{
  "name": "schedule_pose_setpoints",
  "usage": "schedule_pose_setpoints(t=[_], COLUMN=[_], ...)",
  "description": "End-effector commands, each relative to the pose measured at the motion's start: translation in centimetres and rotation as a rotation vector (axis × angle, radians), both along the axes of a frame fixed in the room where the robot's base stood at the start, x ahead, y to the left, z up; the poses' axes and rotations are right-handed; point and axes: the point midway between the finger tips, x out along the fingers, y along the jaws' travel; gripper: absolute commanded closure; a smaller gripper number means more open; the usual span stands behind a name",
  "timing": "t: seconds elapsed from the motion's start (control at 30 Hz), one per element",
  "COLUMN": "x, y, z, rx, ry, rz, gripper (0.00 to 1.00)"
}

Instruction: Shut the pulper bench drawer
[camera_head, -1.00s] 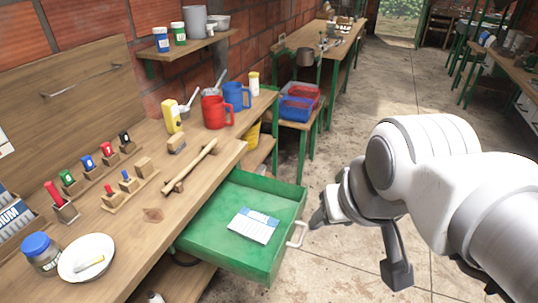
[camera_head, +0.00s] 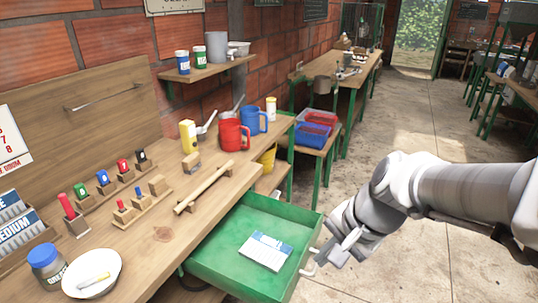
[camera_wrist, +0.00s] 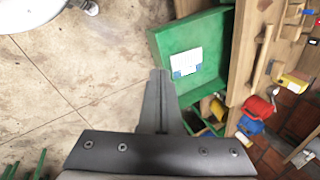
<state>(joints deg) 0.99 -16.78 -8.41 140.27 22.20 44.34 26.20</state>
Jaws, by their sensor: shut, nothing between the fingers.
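The green drawer (camera_head: 215,262) sticks out from under the wooden bench (camera_head: 165,235) in the head view, pulled well open. A white and blue card (camera_head: 265,251) lies inside it. A pale handle (camera_head: 309,262) is on its front panel. My gripper (camera_head: 328,250) is just outside that front panel, close to the handle; I cannot tell whether they touch. In the wrist view the fingers of my gripper (camera_wrist: 158,76) are together and empty, beside the drawer (camera_wrist: 160,46), with the card (camera_wrist: 186,62) visible in it.
The bench top holds a red mug (camera_head: 233,135), a blue mug (camera_head: 254,121), a wooden stick (camera_head: 204,188) and a white bowl (camera_head: 91,273). Red and blue trays (camera_head: 312,133) stand on a low table behind the drawer. The concrete floor (camera_head: 420,130) is open to the right.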

Motion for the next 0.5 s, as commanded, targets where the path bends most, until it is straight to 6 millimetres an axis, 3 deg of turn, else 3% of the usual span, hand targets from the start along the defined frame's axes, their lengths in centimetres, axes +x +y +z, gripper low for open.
schedule_pose_setpoints(t=[0.03,0.3,0.5], x=[0.7,3.8,4.7], y=[-0.2,-2.1,-3.9], z=[-2.2,-10.8,-15.8], rx=[0.048,0.25,0.319], ry=[0.054,0.29,0.406], rz=[-0.097,-0.664,-0.993], gripper=[1.0,1.0,1.0])
